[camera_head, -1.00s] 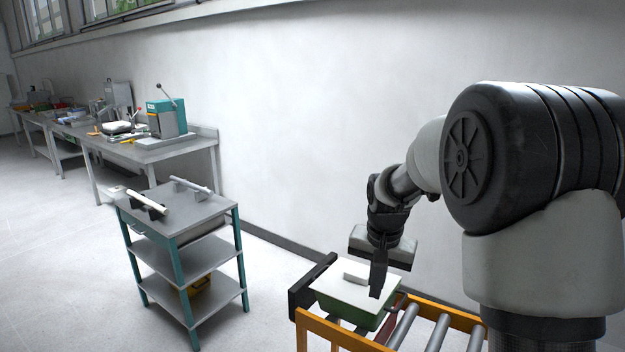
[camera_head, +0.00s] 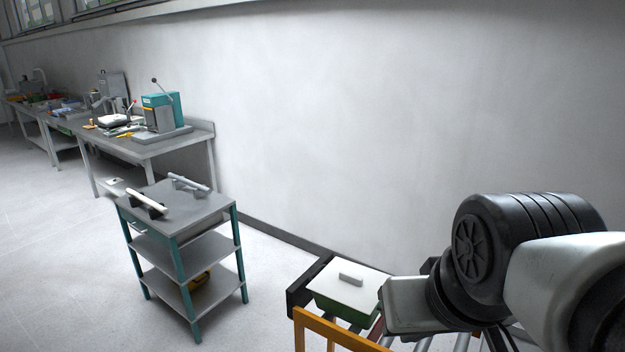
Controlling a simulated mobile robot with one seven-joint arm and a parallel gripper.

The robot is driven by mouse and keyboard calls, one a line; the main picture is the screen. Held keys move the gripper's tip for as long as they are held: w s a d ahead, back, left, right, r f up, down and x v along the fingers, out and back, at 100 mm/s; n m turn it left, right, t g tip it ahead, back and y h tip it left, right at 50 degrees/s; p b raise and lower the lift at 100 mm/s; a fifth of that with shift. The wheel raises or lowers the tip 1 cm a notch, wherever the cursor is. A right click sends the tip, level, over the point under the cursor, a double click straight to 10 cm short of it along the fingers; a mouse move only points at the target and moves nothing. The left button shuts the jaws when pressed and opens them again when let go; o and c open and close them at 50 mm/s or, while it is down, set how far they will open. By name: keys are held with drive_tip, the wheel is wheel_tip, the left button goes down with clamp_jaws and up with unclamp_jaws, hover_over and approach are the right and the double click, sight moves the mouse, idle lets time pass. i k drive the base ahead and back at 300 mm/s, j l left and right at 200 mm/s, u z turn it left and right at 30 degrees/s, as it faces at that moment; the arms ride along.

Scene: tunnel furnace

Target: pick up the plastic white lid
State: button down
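The white lid (camera_head: 335,285) lies flat on a green box (camera_head: 338,308). A raised pale grip block sits on top of the lid. The box is on the roller conveyor at the bottom centre. Nothing is seen touching the lid.
A black block (camera_head: 300,285) borders the box on the left. The orange conveyor frame (camera_head: 335,332) runs in front. A grey trolley (camera_head: 185,215) stands to the left, with workbenches (camera_head: 165,143) behind. Bare wall is behind the conveyor.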

sight(355, 286)
drive_tip(key=z, duration=0.55)
drive_tip(key=i+j+z, duration=0.25)
drive_tip(key=j+z, duration=0.55)
drive_tip(key=j, duration=0.2)
drive_tip(key=i+j, duration=0.1)
drive_tip(key=j, duration=0.5)
drive_tip(key=i+j+z, duration=0.15)
drive_tip(key=j, duration=1.1)
drive_tip(key=z, duration=0.05)
